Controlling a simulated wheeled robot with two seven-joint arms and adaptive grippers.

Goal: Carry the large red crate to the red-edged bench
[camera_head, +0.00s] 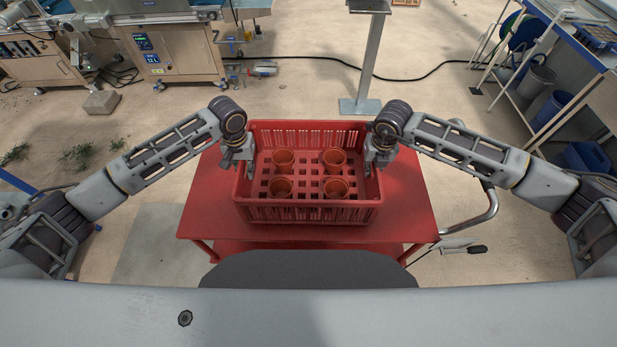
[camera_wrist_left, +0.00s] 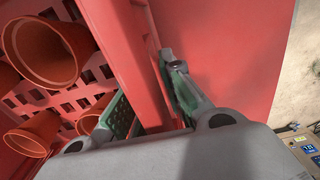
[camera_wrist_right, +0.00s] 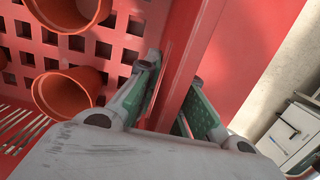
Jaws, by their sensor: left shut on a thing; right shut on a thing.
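The large red crate (camera_head: 308,212) sits on a red cart top (camera_head: 410,215), directly in front of me. It has slatted walls and a grid floor, and several orange pots (camera_head: 334,160) stand upright in it. My left gripper (camera_head: 243,165) is shut on the crate's left wall, with one finger inside and one outside, as the left wrist view (camera_wrist_left: 150,105) shows. My right gripper (camera_head: 374,165) is shut on the right wall in the same way; it also shows in the right wrist view (camera_wrist_right: 172,105). I cannot make out a red-edged bench apart from this cart.
A grey bent handle (camera_head: 487,212) sticks out at the cart's right. A steel post on a base plate (camera_head: 360,105) stands beyond the cart. A blue-edged bench (camera_head: 575,35) is at the far right, machines (camera_head: 175,50) at the back left. A black cable crosses the floor.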

